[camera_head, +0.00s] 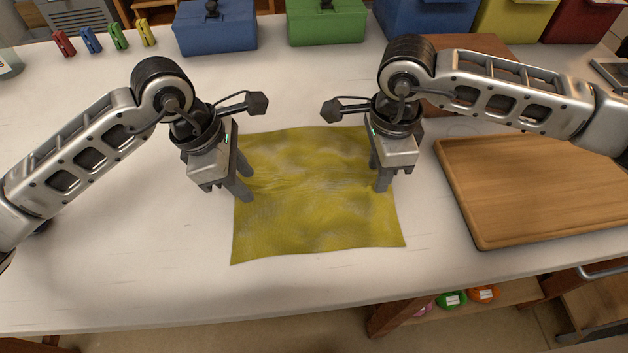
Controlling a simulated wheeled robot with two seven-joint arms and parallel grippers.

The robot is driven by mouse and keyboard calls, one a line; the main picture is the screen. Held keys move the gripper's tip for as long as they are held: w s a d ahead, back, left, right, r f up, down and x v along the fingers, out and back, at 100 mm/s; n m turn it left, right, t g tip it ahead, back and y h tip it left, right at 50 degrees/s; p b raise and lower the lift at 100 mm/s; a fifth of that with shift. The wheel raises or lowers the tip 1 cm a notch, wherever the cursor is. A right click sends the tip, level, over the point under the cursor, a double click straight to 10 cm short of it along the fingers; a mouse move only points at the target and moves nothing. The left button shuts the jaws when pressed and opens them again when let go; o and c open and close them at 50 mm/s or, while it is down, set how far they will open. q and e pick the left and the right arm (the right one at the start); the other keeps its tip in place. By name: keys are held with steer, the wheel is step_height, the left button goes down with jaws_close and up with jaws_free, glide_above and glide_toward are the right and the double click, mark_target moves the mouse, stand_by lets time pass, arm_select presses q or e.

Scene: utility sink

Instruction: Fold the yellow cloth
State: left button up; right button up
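The yellow cloth (315,215) lies spread out on the white counter in one layer, roughly square, with slight wrinkles across its middle. My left gripper (246,184) points down at the cloth's left edge, with its two fingers apart. My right gripper (379,176) points down over the cloth's right edge, also with its fingers apart. I see no cloth pinched in either gripper. Whether the fingertips touch the cloth is hard to tell. The grippers hide small parts of the left and right edges.
A wooden cutting board (545,195) lies right of the cloth. A blue toolbox (215,30), a green toolbox (326,24) and several clips (90,40) are at the back. The white counter (130,260) is clear at the left and front.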

arm_select(q)
steer(key=shift+f, duration=0.1)
jaws_close()
arm_select(e)
jaws_close()
